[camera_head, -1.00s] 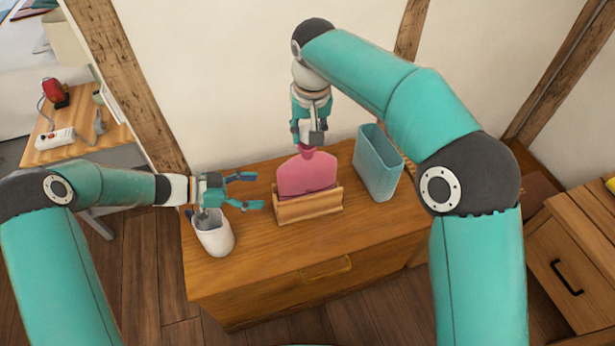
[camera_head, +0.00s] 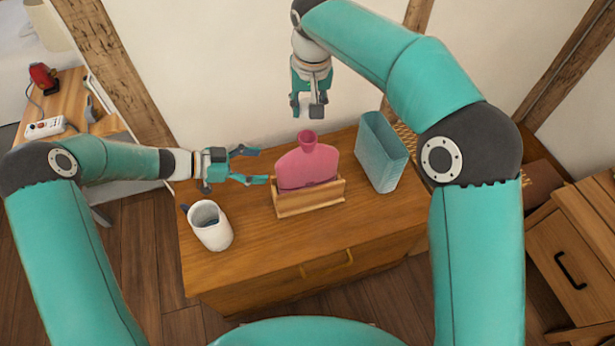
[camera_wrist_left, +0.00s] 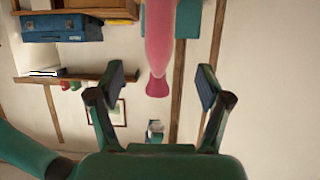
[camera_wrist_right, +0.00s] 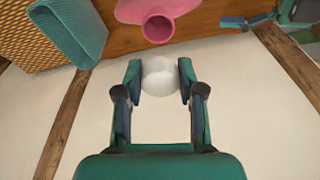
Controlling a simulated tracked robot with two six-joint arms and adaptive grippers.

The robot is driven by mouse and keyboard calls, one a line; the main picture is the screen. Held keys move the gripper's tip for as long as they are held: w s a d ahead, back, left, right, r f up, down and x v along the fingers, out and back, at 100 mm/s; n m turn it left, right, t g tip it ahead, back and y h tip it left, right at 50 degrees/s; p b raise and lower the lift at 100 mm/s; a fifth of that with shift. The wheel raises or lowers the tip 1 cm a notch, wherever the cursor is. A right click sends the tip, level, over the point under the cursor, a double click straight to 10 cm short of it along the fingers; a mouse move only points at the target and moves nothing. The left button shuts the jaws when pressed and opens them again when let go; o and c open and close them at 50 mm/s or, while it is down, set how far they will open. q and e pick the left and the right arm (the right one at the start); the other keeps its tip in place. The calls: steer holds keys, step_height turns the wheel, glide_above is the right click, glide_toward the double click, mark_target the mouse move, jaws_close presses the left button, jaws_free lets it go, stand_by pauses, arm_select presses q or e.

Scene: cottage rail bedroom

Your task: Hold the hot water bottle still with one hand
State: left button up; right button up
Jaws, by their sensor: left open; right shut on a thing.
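The pink hot water bottle (camera_head: 307,165) stands upright in a wooden holder (camera_head: 310,199) on the dresser top. Its open mouth shows in the right wrist view (camera_wrist_right: 158,28). My left gripper (camera_head: 260,166) is open beside the bottle's left side, apart from it. In the left wrist view the bottle (camera_wrist_left: 160,45) lies ahead, between the lines of the open fingers (camera_wrist_left: 163,85). My right gripper (camera_head: 306,106) is above the bottle's neck, clear of it. In the right wrist view it is shut on a small white round thing (camera_wrist_right: 160,77), perhaps a stopper.
A teal open container (camera_head: 381,152) stands right of the bottle. The dresser top (camera_head: 265,250) in front is clear. The wall (camera_head: 230,60) is close behind.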

mark_target(296, 166)
arm_select(q)
steer(key=x, duration=1.1)
steer(key=shift+r, duration=0.1)
jaws_close()
